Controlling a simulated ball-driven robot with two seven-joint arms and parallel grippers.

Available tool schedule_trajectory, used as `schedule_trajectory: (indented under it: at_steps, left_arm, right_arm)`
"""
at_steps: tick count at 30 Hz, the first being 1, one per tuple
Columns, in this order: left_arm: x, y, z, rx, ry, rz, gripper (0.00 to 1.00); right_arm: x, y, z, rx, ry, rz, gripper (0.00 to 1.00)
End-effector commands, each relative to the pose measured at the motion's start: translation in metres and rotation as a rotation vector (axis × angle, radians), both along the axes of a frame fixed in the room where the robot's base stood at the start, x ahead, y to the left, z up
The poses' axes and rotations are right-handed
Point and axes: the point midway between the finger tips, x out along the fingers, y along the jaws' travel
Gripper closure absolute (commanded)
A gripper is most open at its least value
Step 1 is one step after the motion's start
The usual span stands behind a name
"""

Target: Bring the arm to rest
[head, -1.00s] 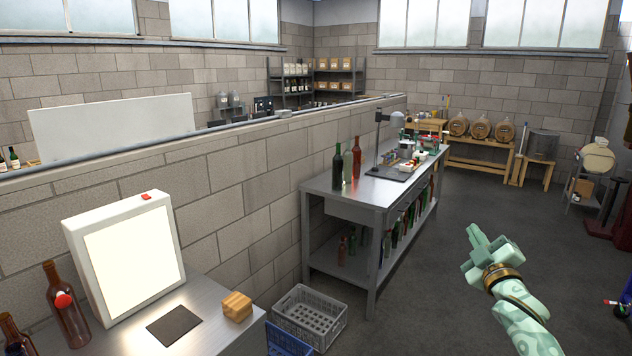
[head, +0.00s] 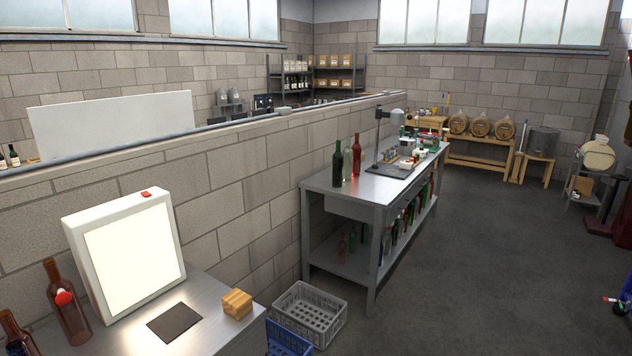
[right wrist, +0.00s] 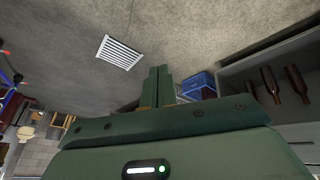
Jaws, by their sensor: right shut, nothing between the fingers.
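My right gripper (right wrist: 159,88) shows in the right wrist view. Its two green fingers are together, with nothing between them, and no object touches them. The right arm is out of the head view. My left gripper is in neither view.
A metal bench (head: 255,328) at lower left bears a lit panel (head: 135,258), a wooden block (head: 237,304) and brown bottles (head: 68,310). Grey (head: 310,314) and blue (head: 288,340) crates stand beside it. A second bench (head: 335,200) holds bottles and tools.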

Motion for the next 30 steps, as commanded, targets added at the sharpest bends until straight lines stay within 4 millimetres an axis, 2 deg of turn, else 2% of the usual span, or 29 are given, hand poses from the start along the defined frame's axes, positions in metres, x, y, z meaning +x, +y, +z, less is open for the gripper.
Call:
schedule_trajectory:
  at_steps: [1,4,6,10,13,30]
  left_arm:
    - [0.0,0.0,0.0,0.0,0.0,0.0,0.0]
    - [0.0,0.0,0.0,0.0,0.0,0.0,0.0]
    - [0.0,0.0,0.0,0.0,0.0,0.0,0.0]
    - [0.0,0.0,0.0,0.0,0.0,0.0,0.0]
    - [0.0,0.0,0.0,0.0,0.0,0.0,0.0]
    - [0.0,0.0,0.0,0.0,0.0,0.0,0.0]
  right_arm:
    - [-0.042,0.007,-0.015,0.007,0.071,-0.001,1.0]
    - [-0.115,0.018,-0.033,0.017,0.188,-0.002,1.0]
    - [-0.155,0.023,-0.04,0.022,0.251,-0.003,1.0]
    - [-0.201,0.03,-0.045,0.028,0.325,-0.002,1.0]
    - [-0.214,0.032,-0.045,0.03,0.345,-0.002,1.0]
    - [-0.214,0.032,-0.045,0.03,0.345,-0.002,1.0]
